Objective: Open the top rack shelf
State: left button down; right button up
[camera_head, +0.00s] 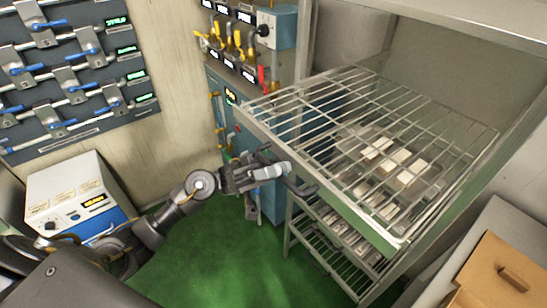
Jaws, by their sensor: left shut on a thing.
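The top rack shelf (340,110) is a wire grid with a flat metal front edge. It juts out of the metal rack, past the rack's left upright (304,45). A dark handle (302,187) sits on its front edge. My left gripper (284,170) is at this front edge, shut on the handle; the fingers hide part of the grip. My right gripper is not in view.
A lower rack shelf (335,262) holds trays with pale blocks, seen through the top grid. A blue cabinet with valves (285,35) stands behind, close to the shelf's left corner. A white-and-blue box (75,195) stands left. Green floor (215,260) is clear in front.

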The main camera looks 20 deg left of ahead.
pick_arm(q)
jog(key=shift+s, duration=0.1)
jog(key=c, duration=1.8)
grip_release()
jog(key=shift+o, duration=0.2)
jog(key=shift+a+f+b, duration=0.3)
jog(key=shift+f+b, duration=0.05)
jog(key=shift+f, duration=0.1)
jog(key=b+v, duration=0.5)
jog(key=v, duration=0.5)
jog(key=shift+r, duration=0.2)
